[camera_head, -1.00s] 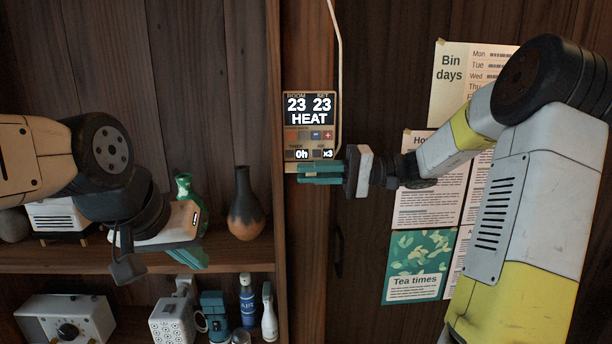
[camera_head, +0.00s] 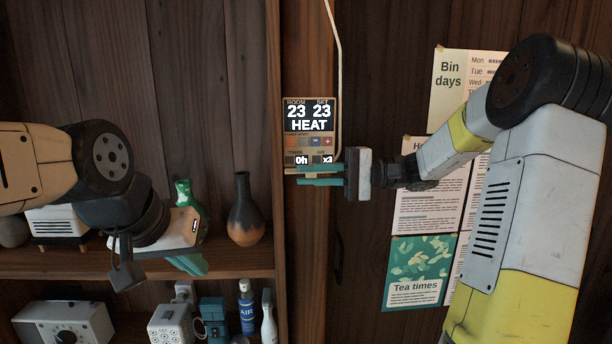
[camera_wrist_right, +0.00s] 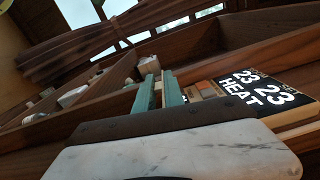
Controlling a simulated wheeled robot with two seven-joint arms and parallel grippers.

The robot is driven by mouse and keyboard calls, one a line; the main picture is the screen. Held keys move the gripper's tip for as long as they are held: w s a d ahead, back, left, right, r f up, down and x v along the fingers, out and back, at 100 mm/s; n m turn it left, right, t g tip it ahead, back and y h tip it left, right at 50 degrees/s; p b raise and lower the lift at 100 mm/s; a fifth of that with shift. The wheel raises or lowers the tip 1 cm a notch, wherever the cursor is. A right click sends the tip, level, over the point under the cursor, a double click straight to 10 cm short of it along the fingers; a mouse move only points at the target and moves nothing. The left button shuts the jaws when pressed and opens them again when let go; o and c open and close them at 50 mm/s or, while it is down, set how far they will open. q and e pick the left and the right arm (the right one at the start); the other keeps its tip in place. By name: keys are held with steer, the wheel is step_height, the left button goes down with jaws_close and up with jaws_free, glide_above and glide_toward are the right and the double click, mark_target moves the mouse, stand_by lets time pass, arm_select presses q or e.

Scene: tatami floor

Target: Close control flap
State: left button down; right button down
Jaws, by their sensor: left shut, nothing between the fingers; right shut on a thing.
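The control unit (camera_head: 310,125) is on a wooden post. Its lit display reads 23, 23 and HEAT, with a row of buttons and a 0h, x3 row below. It also shows in the wrist view (camera_wrist_right: 258,88). The teal fingers of my right gripper (camera_head: 320,175) reach in from the right at the unit's lower edge. They are shut on what looks like the control flap, a thin tan strip mostly hidden by the fingers. The fingers also show in the wrist view (camera_wrist_right: 158,92). My left gripper (camera_head: 188,263) is shut and empty, in front of the shelf at left.
A dark-and-orange vase (camera_head: 246,215) and a green bottle (camera_head: 183,190) stand on the upper shelf (camera_head: 235,262). Bottles and a white radio (camera_head: 65,322) are below. A white cable (camera_head: 338,70) runs up from the unit. Paper notices (camera_head: 420,270) hang behind my right arm.

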steer(key=c, duration=1.5)
jaws_free()
steer(key=shift+d, duration=0.1)
steer(key=d, duration=0.7)
steer(key=shift+d, duration=0.35)
